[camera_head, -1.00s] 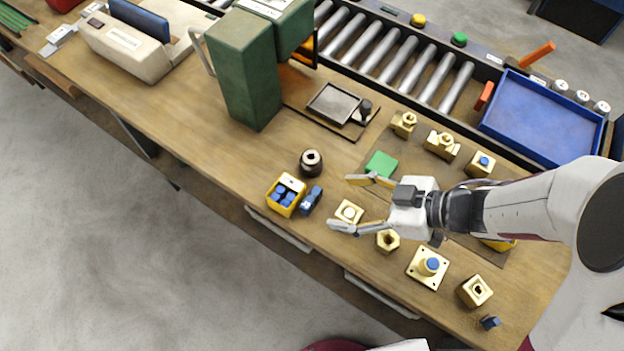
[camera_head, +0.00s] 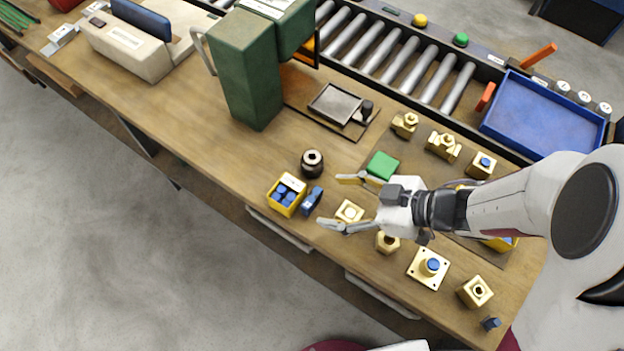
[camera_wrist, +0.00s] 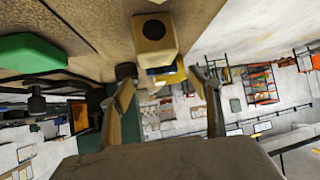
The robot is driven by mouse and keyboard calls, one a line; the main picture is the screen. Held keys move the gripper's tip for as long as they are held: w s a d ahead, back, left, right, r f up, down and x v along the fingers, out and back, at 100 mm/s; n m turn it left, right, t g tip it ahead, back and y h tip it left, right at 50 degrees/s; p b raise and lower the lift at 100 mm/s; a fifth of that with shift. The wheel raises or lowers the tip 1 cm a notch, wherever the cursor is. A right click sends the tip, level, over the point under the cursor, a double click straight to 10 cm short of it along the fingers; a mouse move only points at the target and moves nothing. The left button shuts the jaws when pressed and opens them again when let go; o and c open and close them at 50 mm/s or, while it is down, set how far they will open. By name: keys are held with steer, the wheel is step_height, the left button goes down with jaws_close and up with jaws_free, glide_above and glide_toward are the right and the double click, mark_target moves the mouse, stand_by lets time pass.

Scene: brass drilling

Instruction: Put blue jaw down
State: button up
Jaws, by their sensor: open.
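A blue jaw (camera_head: 313,201) stands on the wooden table just right of a small yellow box (camera_head: 286,195) holding several blue pieces. My gripper (camera_head: 331,200) is open and empty, its two fingers pointing left toward the blue jaw with a small gap to it. A square brass block (camera_head: 349,212) sits close to the fingers. In the wrist view, the brass block (camera_wrist: 154,38) and part of the yellow box (camera_wrist: 166,76) show ahead, between the two spread fingers. The blue jaw is hard to make out there. Another small blue piece (camera_head: 491,323) lies at the table's front right.
A dark round part (camera_head: 312,163) stands behind the yellow box. A green block (camera_head: 382,166) lies behind my gripper. Several brass parts, including a hex nut (camera_head: 387,242) and a flanged plate (camera_head: 429,267), are close around my arm.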

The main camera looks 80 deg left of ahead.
mark_target(315, 198)
steer(key=shift+s+r+x, duration=0.1)
steer(key=shift+r+x, duration=0.05)
steer(key=shift+x, duration=0.75)
steer(key=shift+s+r+x, duration=0.1)
steer(key=shift+s+x, duration=0.05)
steer(key=shift+x, duration=1.5)
steer(key=shift+c, duration=0.5)
steer(key=c, duration=1.3)
steer(key=shift+r, duration=0.2)
steer(key=shift+r, duration=4.8)
